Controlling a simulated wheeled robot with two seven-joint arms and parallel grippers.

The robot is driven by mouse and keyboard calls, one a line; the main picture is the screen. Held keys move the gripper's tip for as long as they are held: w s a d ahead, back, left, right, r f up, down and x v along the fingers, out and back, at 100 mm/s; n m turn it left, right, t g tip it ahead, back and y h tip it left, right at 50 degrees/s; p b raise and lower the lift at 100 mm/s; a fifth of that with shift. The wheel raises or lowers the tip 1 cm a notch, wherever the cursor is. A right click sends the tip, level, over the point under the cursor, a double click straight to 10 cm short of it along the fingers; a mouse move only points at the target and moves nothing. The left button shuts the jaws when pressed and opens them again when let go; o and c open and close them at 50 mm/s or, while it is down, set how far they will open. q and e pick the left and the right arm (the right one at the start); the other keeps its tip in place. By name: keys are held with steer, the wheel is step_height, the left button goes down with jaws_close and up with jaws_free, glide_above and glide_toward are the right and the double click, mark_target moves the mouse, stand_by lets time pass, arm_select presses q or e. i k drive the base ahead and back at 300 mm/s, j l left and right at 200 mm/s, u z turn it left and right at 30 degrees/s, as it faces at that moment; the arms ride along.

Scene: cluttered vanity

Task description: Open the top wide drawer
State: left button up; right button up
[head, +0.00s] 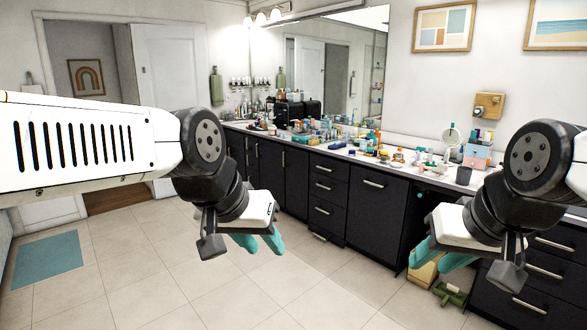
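The black vanity (295,185) runs along the right wall. A stack of narrow drawers (327,187) with bar handles stands in its middle, all shut. A broader stack of drawers (560,257) is at the lower right, partly hidden by my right arm; its visible fronts look shut. Which front is the top wide drawer is unclear, as my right arm covers the upper part of that stack. My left gripper (260,243) is open and empty over the floor, apart from the vanity. My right gripper (438,257) is open and empty in front of the knee space, left of the broader stack.
A tan box (424,270) and a green object (450,294) are on the floor near my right gripper. A blue mat (48,260) lies at left. The middle of the tiled floor is clear.

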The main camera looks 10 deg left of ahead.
mark_target(339, 170)
steer(key=u, duration=0.1)
steer(key=i+z, duration=0.2)
steer(key=i, duration=1)
steer(key=i+u, duration=0.15)
steer(key=i, duration=0.25)
steer(key=i+l+u, duration=0.15)
steer(key=i, duration=0.3)
steer(key=i+l+u, duration=0.15)
steer(key=i, duration=0.25)
steer(key=i+l+u, duration=0.1)
steer(key=i, duration=0.3)
steer(key=i+l+u, duration=1.15)
steer(key=l, duration=0.2)
